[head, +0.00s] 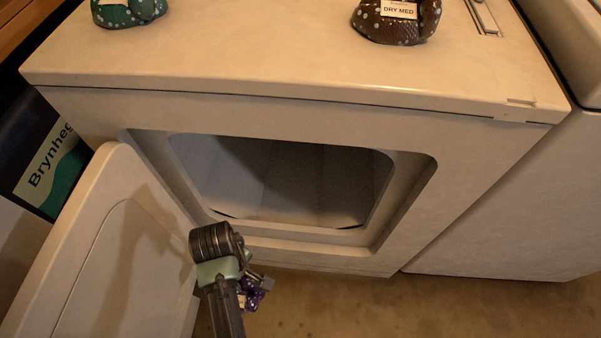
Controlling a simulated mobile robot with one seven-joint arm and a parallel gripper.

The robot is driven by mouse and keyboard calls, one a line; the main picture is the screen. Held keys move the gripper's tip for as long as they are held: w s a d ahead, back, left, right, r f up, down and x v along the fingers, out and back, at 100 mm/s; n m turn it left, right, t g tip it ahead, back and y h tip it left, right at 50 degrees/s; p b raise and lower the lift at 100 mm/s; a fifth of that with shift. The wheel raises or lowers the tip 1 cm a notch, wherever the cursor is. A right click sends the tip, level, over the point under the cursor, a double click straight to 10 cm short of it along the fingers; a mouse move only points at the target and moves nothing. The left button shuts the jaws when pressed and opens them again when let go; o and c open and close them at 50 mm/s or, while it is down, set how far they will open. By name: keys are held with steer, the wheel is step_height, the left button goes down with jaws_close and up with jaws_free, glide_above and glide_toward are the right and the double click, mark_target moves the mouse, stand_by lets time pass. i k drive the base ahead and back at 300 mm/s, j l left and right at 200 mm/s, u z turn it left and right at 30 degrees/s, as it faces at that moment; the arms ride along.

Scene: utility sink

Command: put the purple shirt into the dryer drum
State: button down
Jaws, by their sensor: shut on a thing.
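The purple shirt (257,293) shows as a small dark purple bunch with a pale patch, low in the head view. My gripper (262,284) is shut on it, in front of the dryer and below the lower edge of its opening. My wrist and arm hide part of the gripper and the shirt. The dryer drum (290,180) shows through the rectangular opening, up and to the right of my gripper. The visible part of the drum looks empty.
The open dryer door (90,260) stands to the left, close to my arm. A brown dotted bundle labelled DRY MED (397,22) and a green dotted bundle (128,12) lie on the dryer top (270,50). Another white appliance (520,200) stands at right. Bare floor (340,310) lies in front.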

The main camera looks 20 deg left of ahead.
mark_target(290, 197)
steer(key=i, duration=1.1)
